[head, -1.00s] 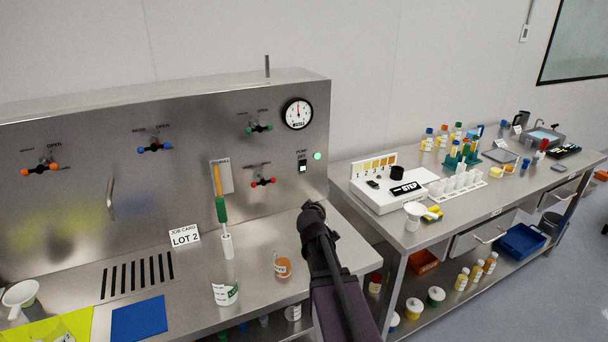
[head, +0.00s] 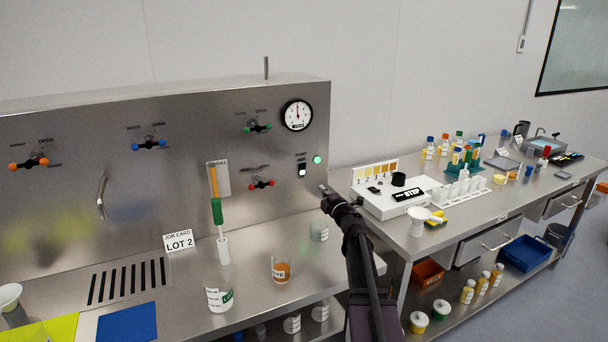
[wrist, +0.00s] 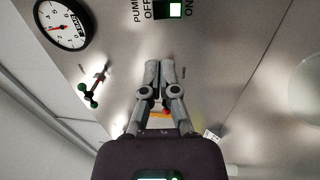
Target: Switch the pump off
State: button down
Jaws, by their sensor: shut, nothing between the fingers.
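The pump switch (head: 302,170) is a small black and white rocker on the steel panel, under a "PUMP OFF" label, with a lit green lamp (head: 317,160) beside it. In the wrist view the switch (wrist: 175,9) is at the top edge, its white part towards "ON" and its green-dark part towards "OFF". My gripper (head: 324,190) is shut and empty, in front of the panel, to the right of and slightly below the switch in the head view. In the wrist view the gripper tips (wrist: 159,64) point up towards the switch, apart from it in the picture.
A pressure gauge (head: 297,115) sits above the switch. Green (head: 257,128) and red (head: 261,184) valve handles are to its left. A clear beaker (head: 319,231) and an orange-filled beaker (head: 282,269) stand on the bench below. The panel around the switch is clear.

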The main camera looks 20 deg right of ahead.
jog(key=shift+w, duration=0.1)
dwell(0.3)
jog(key=w, duration=0.4)
jog(key=w+r+p, duration=0.1)
jog(key=w, duration=0.8)
jog(key=shift+w+a+r+p, duration=0.3)
jog(key=shift+w+r+p, duration=0.05)
jog(key=shift+w+p, duration=0.05)
jog(key=shift+w+r, duration=0.1)
jog(key=shift+w, duration=0.1)
jog(key=shift+s, duration=0.15)
jog(key=shift+s+r, duration=0.1)
jog(key=shift+s, duration=0.55)
jog(key=p, duration=0.2)
send_near(302, 167)
jog(key=s+r, duration=0.2)
jog(key=s, duration=0.4)
jog(key=shift+r, duration=0.4)
